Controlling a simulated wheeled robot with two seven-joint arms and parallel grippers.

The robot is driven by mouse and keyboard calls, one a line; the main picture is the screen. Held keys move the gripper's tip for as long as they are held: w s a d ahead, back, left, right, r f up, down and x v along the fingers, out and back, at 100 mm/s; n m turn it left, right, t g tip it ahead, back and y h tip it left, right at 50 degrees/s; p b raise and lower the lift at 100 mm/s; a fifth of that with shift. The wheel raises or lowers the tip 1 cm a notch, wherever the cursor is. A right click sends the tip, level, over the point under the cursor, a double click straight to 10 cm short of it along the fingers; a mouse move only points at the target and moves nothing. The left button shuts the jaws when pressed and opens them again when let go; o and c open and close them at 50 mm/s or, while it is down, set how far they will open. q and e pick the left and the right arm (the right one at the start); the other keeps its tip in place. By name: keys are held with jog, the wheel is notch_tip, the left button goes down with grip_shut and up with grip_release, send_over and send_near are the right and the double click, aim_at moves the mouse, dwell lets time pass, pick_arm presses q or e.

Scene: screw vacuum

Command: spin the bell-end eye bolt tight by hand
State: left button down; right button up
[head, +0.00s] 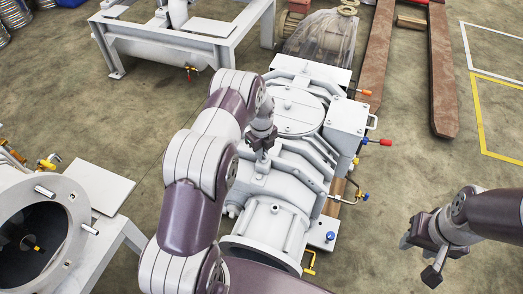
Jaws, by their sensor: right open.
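The grey screw vacuum pump (298,105) lies in the middle of the head view, its round bell end (268,222) towards me. My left arm reaches over it from the lower left. My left gripper (264,152) points down close above the pump's top, between the oval cover and the bell end. The bell-end eye bolt cannot be made out; the spot under the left gripper is small and partly hidden by its fingers. Whether those fingers are shut on it cannot be told. My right gripper (418,260) is open and empty, over the floor right of the pump.
Red and yellow valve handles (378,141) stick out from the pump's right side. An open round vessel (40,235) stands at the left. A grey frame (185,45), a plastic-wrapped unit (322,40) and brown pallet forks (440,80) lie behind.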

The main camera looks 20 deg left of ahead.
pick_arm(q)
jog(key=c, duration=1.2)
grip_release()
jog(key=shift+r, duration=0.15)
notch_tip(320, 180, up, 13)
jog(key=shift+f+p, duration=0.15)
jog(key=shift+p, duration=0.95)
